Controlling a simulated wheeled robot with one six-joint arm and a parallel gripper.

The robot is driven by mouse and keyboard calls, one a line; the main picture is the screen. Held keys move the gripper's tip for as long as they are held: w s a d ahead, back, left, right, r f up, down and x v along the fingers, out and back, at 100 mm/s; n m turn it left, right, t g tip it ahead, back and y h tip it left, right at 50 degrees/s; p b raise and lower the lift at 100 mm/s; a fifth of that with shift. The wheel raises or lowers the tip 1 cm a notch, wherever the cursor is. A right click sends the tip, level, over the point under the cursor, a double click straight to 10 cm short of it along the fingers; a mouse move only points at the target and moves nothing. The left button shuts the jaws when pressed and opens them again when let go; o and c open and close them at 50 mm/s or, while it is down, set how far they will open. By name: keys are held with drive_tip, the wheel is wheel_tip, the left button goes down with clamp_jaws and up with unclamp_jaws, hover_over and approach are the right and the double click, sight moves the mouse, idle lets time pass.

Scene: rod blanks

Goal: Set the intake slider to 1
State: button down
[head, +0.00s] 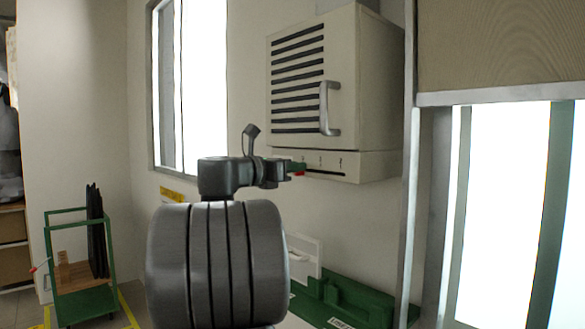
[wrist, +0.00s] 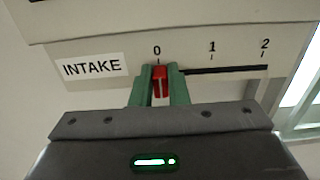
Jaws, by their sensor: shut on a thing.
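The intake slider is a red knob (wrist: 162,80) at the left end of a dark horizontal slot (wrist: 228,70), under the 0 mark. An INTAKE label (wrist: 92,67) is left of it, and the marks 1 (wrist: 212,48) and 2 (wrist: 264,46) are to its right. My gripper (wrist: 160,88) is shut on the red knob, with a green finger on each side.
The cabinet has dark louvres and a metal handle (head: 325,108) above the slot. A green bench or tray (head: 350,295) is below right. A green cart (head: 82,300) stands at the far left. The slot right of the knob is clear.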

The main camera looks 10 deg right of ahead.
sight(321, 168)
drive_tip(key=s+d, duration=0.2)
drive_tip(key=s, duration=0.1)
drive_tip(key=s+d, duration=0.1)
drive_tip(key=s, duration=0.1)
drive_tip(key=shift+d, duration=0.15)
drive_tip(key=c, duration=1.4)
unclamp_jaws()
drive_tip(key=b+v, duration=0.3)
drive_tip(key=v, duration=1)
drive_tip(key=shift+s+a, duration=0.2)
drive_tip(key=shift+a, duration=0.15)
